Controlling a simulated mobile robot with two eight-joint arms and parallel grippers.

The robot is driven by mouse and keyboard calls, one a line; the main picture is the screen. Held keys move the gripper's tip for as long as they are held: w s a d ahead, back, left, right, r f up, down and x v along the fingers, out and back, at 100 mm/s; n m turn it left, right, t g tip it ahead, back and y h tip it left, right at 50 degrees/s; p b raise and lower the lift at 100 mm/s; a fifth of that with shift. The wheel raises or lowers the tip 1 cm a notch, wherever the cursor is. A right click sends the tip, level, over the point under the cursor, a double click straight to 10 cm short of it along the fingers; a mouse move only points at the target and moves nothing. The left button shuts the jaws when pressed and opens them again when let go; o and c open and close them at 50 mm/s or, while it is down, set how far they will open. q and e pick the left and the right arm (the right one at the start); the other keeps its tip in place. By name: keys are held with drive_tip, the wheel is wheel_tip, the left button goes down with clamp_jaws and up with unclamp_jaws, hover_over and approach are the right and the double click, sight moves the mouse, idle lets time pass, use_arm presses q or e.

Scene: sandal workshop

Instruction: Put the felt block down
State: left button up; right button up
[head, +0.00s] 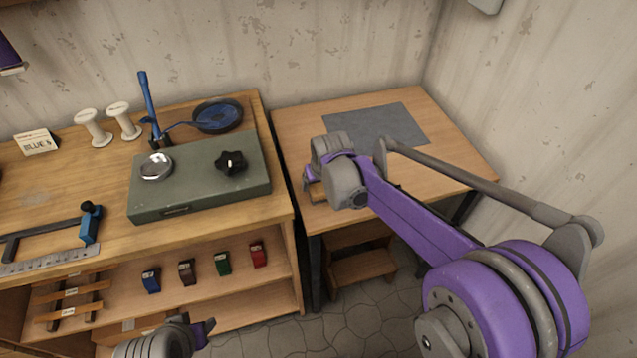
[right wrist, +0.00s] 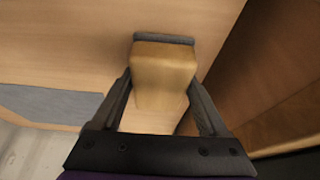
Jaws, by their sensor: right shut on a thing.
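The felt block shows in the right wrist view as a tan wooden block (right wrist: 163,72) with a grey felt layer (right wrist: 163,38) along its far end. My right gripper (right wrist: 160,88) is shut on it, one finger on each side. In the head view my right gripper (head: 312,184) is over the left front part of the small table (head: 290,118), and the block is mostly hidden there. I cannot tell whether the block touches the tabletop. My left gripper (head: 206,328) is low at the bottom edge, in front of the workbench shelf; its fingers are too unclear to judge.
A grey mat (head: 376,127) lies at the back of the small table, with bare wood around it. The workbench on the left bears a green box (head: 200,190), a blue pan (head: 218,116) and white spools (head: 94,128). A wooden stool (head: 362,265) stands under the small table.

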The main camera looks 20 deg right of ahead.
drive_tip(key=shift+f, duration=0.25)
drive_tip(key=o, duration=1.1)
drive_tip(key=shift+s, duration=0.15)
drive_tip(key=shift+a+r, duration=0.1)
drive_tip(key=shift+r, duration=0.3)
drive_tip(key=p+v, duration=0.2)
drive_tip(key=v, duration=1)
drive_tip(key=shift+t, duration=0.3)
drive_tip(key=s+d+f, duration=0.1)
drive_tip(key=s+f, duration=0.2)
drive_tip(key=s, duration=0.5)
drive_tip(key=s+d+f, duration=0.1)
drive_tip(key=s+f, duration=0.2)
drive_tip(key=s, duration=0.5)
drive_tip(key=s+d+f, duration=0.1)
drive_tip(key=s+f, duration=0.2)
drive_tip(key=s, duration=0.4)
drive_tip(key=shift+s+f, duration=0.4)
